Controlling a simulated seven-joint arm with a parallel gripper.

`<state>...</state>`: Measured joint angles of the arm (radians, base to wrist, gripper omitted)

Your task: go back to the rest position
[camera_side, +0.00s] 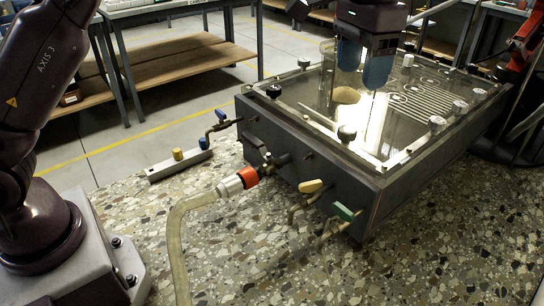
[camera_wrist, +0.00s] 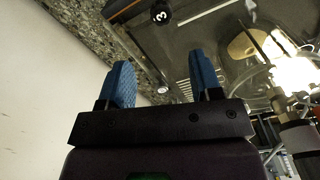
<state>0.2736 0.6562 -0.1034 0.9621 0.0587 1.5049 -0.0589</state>
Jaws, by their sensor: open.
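My gripper (camera_side: 365,66) is above the dark seepage tank (camera_side: 310,150) in the side view, its blue fingers pointing down over the tank's clear top. In the wrist view my gripper (camera_wrist: 160,85) shows two blue fingers apart with nothing between them. The tank has a glossy lid with a metal frame and several round knobs, one of them black (camera_side: 347,133). A knob marked 3 (camera_wrist: 161,16) shows at the top of the wrist view. Whether the fingertips touch the lid cannot be told.
On the tank's front are valves with a yellow handle (camera_side: 311,186), a green handle (camera_side: 343,211) and a blue handle (camera_side: 220,115). A hose (camera_side: 185,217) joins at a red-orange coupling (camera_side: 248,177). A small grey bar (camera_side: 178,165) with yellow and blue knobs lies left. Speckled stone surface is free in front.

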